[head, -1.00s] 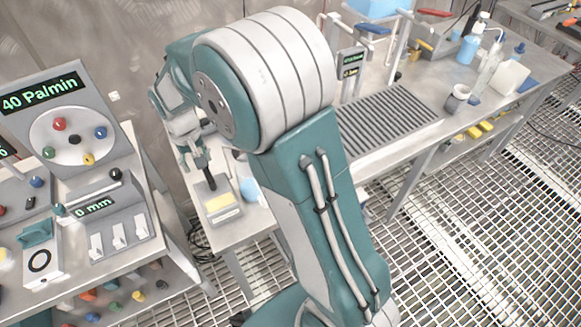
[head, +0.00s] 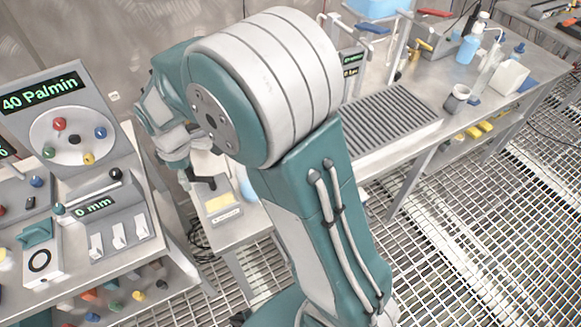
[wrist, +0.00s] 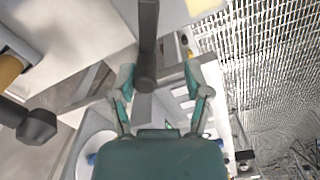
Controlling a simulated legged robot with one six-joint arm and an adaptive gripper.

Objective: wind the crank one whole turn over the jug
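A dark crank (head: 203,184) shows in the head view below my gripper (head: 178,165), by a small grey stand with a pale yellow panel. In the wrist view a dark grey bar with a rounded end (wrist: 147,50), seemingly part of the crank, lies between the two fingers of my gripper (wrist: 160,78). The fingers are spread, with a visible gap on each side of the bar. A light blue vessel, likely the jug (head: 247,188), is mostly hidden behind my arm in the head view.
A sloped console with coloured knobs (head: 69,133) and slider switches stands on the left table (head: 140,250). A ribbed grey tray (head: 392,118), a small grey cup (head: 457,97) and a blue bottle (head: 468,48) stand on the right bench. A dark knob (wrist: 37,126) shows at left in the wrist view.

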